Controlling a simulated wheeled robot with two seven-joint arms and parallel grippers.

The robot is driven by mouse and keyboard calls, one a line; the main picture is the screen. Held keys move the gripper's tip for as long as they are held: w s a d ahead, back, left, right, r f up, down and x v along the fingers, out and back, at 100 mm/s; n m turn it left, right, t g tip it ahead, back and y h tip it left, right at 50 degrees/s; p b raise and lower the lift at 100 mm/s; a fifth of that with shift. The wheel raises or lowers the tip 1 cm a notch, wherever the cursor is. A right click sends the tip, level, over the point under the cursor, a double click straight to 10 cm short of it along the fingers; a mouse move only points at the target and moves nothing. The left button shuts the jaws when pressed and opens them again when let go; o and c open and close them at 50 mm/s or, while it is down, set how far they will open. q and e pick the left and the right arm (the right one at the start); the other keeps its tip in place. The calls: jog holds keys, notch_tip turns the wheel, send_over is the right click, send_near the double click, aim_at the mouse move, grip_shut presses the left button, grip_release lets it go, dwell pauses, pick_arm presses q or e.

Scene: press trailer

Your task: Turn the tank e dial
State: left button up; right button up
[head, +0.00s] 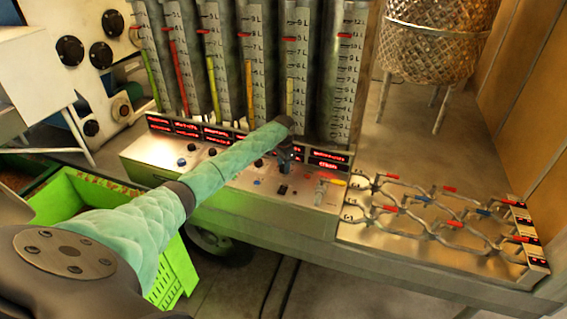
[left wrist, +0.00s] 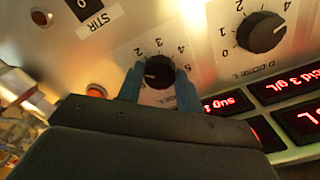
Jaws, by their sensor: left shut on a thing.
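My left gripper (head: 286,158) is at the sloped control panel (head: 262,190) in the head view, toward its right part. In the left wrist view its two blue fingers (left wrist: 158,84) stand on either side of a black round dial (left wrist: 158,68) and are shut on it. A scale with numbers runs around this dial; its name label is mostly hidden by the gripper. A similar dial marked D DOSE L (left wrist: 262,32) is to its right, apart from the fingers. My right gripper is not in view.
Several tall tanks with litre scales (head: 297,60) stand behind the panel, above red displays (head: 330,160). A STIR button (left wrist: 82,8) and an orange lamp (left wrist: 97,90) are near the dial. A metal tray with pipes and valves (head: 430,215) is at right; a green crate (head: 75,190) is at left.

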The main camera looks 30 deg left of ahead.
pick_arm(q)
jog(key=shift+r+n+p, duration=0.2)
jog(key=shift+n+p, duration=0.4)
jog(key=shift+n, duration=0.7)
jog(key=shift+w+n, duration=0.1)
jog(key=shift+n, duration=0.2)
jog(key=o, duration=1)
jog(key=shift+f, duration=0.1)
